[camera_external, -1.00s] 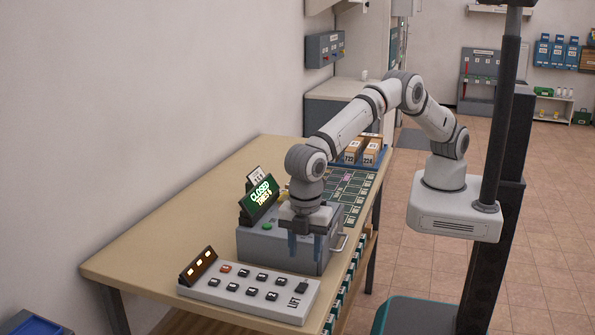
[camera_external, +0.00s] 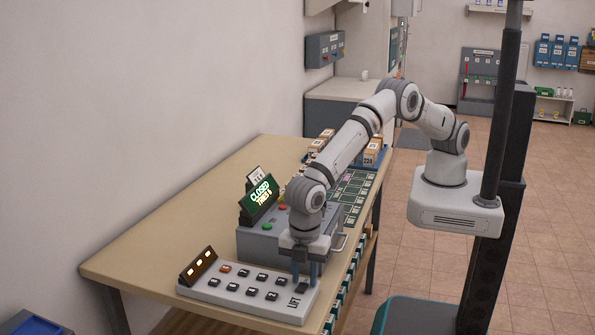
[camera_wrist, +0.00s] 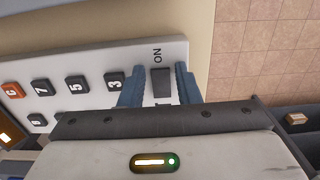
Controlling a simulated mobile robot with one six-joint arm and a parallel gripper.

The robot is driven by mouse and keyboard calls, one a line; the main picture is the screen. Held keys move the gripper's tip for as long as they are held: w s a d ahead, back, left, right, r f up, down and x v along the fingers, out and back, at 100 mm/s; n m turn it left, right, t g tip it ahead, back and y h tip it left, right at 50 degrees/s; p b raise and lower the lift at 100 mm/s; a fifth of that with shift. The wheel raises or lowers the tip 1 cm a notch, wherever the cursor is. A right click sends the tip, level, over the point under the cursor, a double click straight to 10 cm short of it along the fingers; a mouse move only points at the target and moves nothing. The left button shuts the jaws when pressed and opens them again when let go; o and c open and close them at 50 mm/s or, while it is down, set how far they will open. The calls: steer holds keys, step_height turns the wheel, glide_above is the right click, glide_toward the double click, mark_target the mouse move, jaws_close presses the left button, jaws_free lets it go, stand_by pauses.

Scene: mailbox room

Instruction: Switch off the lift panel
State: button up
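The lift panel (camera_external: 215,292) is a pale grey slab with dark numbered buttons, one orange button (camera_external: 226,268) and a "LIFT" label, lying at the table's near end. Its small display (camera_external: 200,264) shows lit amber marks. A dark switch (camera_wrist: 161,82) sits at the panel's right end, with "ON" printed beside it in the wrist view. My gripper (camera_external: 306,274) points down over this end. In the wrist view its blue fingers (camera_wrist: 160,84) are apart, one on either side of the switch. Contact with the switch cannot be told.
A green gridded board and small boxes (camera_external: 372,153) lie farther back. The table's left side (camera_external: 170,215) is clear.

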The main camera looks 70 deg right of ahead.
jaws_close()
steer(key=shift+a, duration=0.1)
steer(key=shift+a+r+h+p, duration=0.1)
steer(key=shift+a+h+p, duration=0.2)
steer(key=shift+h, duration=0.4)
steer(key=shift+a+r+h+p, duration=0.1)
steer(key=shift+h+p, duration=0.25)
steer(key=shift+h, duration=0.35)
steer(key=shift+o, duration=1.5)
jaws_free()
steer(key=shift+d, duration=0.1)
